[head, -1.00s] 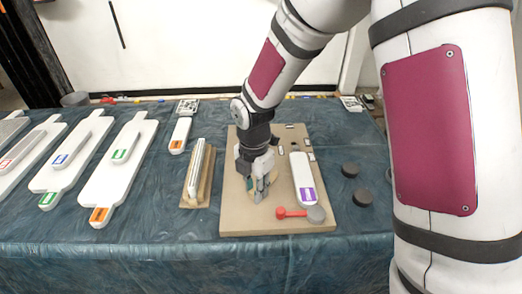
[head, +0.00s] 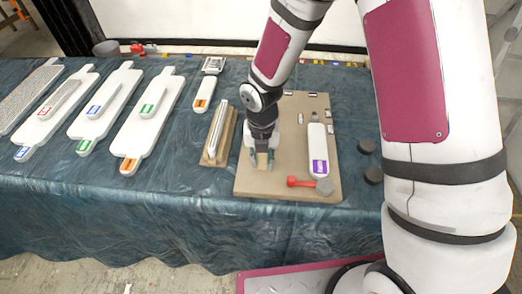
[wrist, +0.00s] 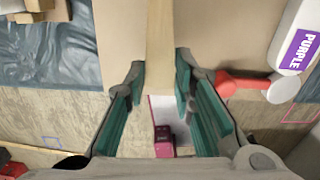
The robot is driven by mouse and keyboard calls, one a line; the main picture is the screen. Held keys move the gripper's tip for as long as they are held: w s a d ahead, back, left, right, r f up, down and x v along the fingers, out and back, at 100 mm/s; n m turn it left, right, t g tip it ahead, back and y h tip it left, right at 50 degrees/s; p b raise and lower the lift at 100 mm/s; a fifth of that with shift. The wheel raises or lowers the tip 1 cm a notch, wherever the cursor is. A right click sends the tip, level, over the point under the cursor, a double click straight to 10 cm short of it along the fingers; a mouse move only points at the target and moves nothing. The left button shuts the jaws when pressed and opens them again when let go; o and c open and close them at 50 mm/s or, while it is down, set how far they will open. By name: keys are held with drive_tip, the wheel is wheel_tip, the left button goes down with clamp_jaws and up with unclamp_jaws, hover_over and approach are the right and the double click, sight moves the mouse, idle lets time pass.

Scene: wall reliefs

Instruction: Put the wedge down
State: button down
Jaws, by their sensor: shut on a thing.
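The wedge (wrist: 160,40) is a pale wooden piece between the teal-padded fingers of my gripper (wrist: 160,78) in the wrist view. In the head view, my gripper (head: 262,162) points down over the left front part of the tan board (head: 300,128), shut on the wedge (head: 262,160). Only a small pale part of the wedge shows there. I cannot tell whether its underside touches the board.
A white purple-labelled block (head: 317,150) and a red-handled mallet (head: 300,182) lie right of my gripper on the board. A wooden holder with a pale bar (head: 219,130) is to the left. Two dark discs (head: 373,175) lie to the right on the blue cloth.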

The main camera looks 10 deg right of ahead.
drive_tip(key=w, duration=0.5)
drive_tip(key=shift+w+a+f, duration=0.1)
drive_tip(key=shift+w+f, duration=0.1)
drive_tip(key=shift+f, duration=0.05)
drive_tip(key=shift+f+p, duration=0.4)
drive_tip(key=shift+f, duration=1.35)
drive_tip(key=c, duration=1.4)
unclamp_jaws()
drive_tip(key=shift+f, duration=0.15)
drive_tip(key=shift+o, duration=0.2)
